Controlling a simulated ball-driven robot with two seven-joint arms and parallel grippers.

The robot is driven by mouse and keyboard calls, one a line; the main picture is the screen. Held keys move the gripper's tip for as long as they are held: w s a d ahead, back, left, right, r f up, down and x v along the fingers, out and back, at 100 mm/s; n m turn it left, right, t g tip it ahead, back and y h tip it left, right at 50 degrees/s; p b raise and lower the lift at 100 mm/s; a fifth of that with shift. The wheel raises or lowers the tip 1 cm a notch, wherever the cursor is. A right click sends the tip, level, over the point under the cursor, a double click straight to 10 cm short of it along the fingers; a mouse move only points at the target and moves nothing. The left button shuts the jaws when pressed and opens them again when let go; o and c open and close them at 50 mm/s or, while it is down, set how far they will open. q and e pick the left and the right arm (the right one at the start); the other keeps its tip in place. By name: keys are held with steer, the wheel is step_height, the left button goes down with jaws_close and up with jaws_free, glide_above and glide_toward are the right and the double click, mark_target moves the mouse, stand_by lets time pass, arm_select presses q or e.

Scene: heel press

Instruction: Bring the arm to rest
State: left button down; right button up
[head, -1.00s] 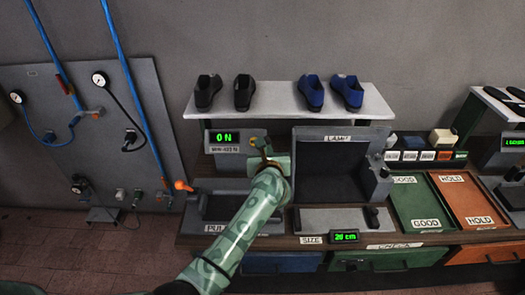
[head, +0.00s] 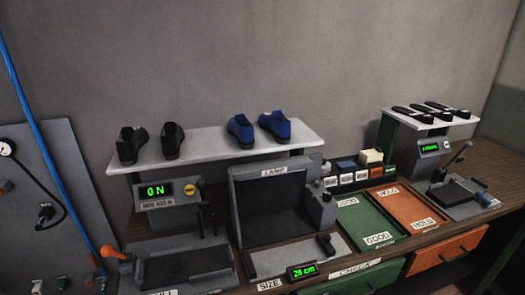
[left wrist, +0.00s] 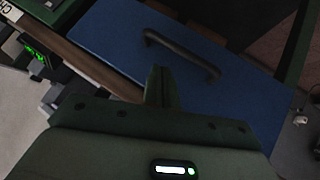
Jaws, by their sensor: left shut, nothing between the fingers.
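My left arm does not show in the head view. In the left wrist view my left gripper (left wrist: 161,88) is shut, its two fingers together with nothing between them. Beyond the fingers is a blue drawer front (left wrist: 110,45) with a dark bar handle (left wrist: 182,54). The fingers point toward the drawer below the handle in the picture and do not hold it; whether they touch the drawer front I cannot tell. My right gripper is in neither view.
Black and blue shoes stand on a white shelf (head: 205,145). An orange-tipped lever (head: 112,252) sticks out at the left.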

arm_select(q)
steer(key=s+a+f+m+g+y+b, duration=0.1)
steer(key=s+a+f+m+g+b, duration=0.1)
steer(key=s+f, duration=0.7)
steer(key=s+a+f+m+g+y+b, duration=0.1)
steer(key=s+a+f+g+b, duration=0.3)
steer(key=s+f, duration=0.5)
steer(key=s+a+f+m+g+b, duration=0.2)
steer(key=s+f, duration=0.7)
steer(key=s, duration=1.3)
steer(key=a+m+b, duration=0.2)
steer(key=a+b, duration=0.1)
steer(key=a, duration=0.1)
steer(key=shift+a+f+g+y, duration=0.15)
steer(key=shift+f+g+y, duration=0.15)
steer(key=shift+g+y, duration=0.1)
